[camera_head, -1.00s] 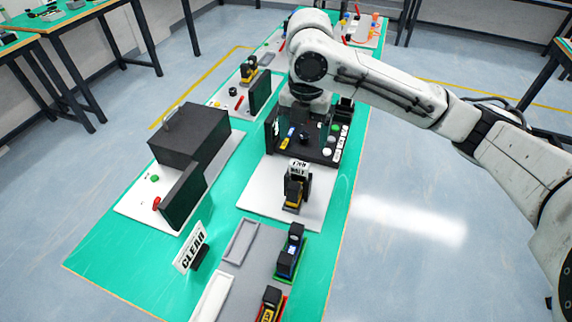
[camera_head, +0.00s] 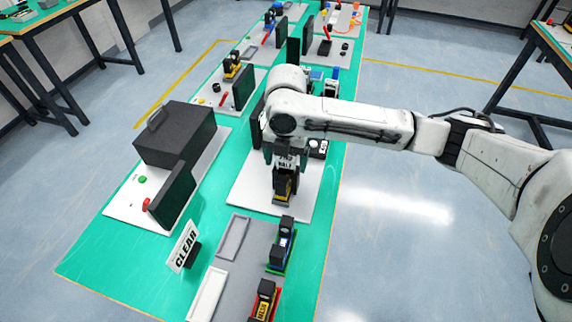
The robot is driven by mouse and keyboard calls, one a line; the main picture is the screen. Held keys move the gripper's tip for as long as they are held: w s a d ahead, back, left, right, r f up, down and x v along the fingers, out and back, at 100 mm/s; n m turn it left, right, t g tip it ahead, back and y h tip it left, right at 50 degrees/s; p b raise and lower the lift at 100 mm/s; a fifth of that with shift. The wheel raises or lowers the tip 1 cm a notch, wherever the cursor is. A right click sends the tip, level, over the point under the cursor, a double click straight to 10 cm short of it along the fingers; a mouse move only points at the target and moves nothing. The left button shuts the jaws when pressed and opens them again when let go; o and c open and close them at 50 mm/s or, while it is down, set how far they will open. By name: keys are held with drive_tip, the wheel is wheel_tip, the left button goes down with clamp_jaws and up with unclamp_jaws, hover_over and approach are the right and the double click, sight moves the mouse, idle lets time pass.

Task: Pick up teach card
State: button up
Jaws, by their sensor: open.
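A small white card with bold black lettering (camera_head: 286,163) stands on a black and yellow holder (camera_head: 284,189) on the white board. Its lettering is too small to read surely, so I cannot tell if it is the teach card. My gripper (camera_head: 287,158) is open and right at this card from behind and above. I cannot tell whether its fingers touch the card. A larger white card reading CLEAR (camera_head: 184,246) leans on a dark stand at the left of the grey mat.
A black box with a handle (camera_head: 176,134) and a dark upright panel (camera_head: 172,196) stand at left. Blue (camera_head: 282,246) and red-based (camera_head: 262,301) devices stand in front. Pale trays (camera_head: 233,238) lie left of them. My arm crosses the right side.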

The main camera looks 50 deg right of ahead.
drive_tip(key=c, duration=1.1)
drive_tip(key=shift+r, duration=0.1)
drive_tip(key=shift+c, duration=0.2)
